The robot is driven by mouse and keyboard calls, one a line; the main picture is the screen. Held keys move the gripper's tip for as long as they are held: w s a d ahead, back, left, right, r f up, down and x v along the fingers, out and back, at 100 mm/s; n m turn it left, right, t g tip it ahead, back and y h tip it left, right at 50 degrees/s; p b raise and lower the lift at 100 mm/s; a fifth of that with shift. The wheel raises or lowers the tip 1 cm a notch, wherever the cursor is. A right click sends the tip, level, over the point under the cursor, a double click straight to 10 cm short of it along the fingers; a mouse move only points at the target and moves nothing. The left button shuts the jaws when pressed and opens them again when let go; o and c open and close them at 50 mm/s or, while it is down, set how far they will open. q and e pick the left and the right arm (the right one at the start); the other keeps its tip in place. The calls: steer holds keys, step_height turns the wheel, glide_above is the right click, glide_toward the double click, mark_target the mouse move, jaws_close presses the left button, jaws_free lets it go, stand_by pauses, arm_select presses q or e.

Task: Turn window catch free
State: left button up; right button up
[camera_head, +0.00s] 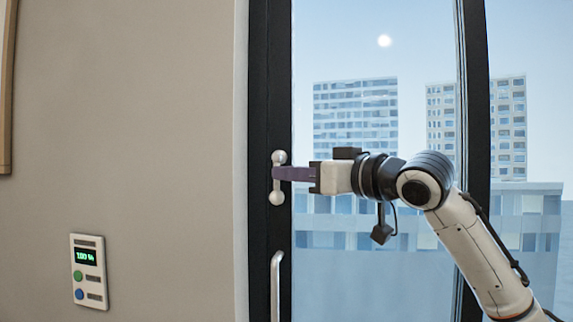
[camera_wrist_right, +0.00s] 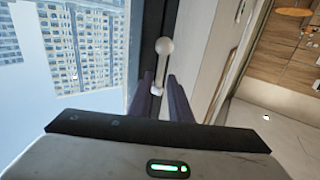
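The window catch (camera_head: 278,158) is a pale metal bar with a round knob at each end, upright on the dark window frame (camera_head: 268,80). My right gripper (camera_head: 274,173) reaches in from the right, its purple fingers at the middle of the catch and hiding part of the bar. In the right wrist view the catch (camera_wrist_right: 164,46) stands between the two fingers (camera_wrist_right: 159,79), one on each side. The fingers are apart, with a narrow gap beside the bar, so the gripper looks open around it. My left gripper is not in view.
A pale vertical handle (camera_head: 275,285) is on the same frame below the catch. A wall panel (camera_head: 88,271) with a green display and buttons is at the lower left. Window glass (camera_head: 350,50) lies behind my right arm.

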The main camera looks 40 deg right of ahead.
steer(key=shift+w+a, duration=0.1)
steer(key=shift+w, duration=0.7)
jaws_close()
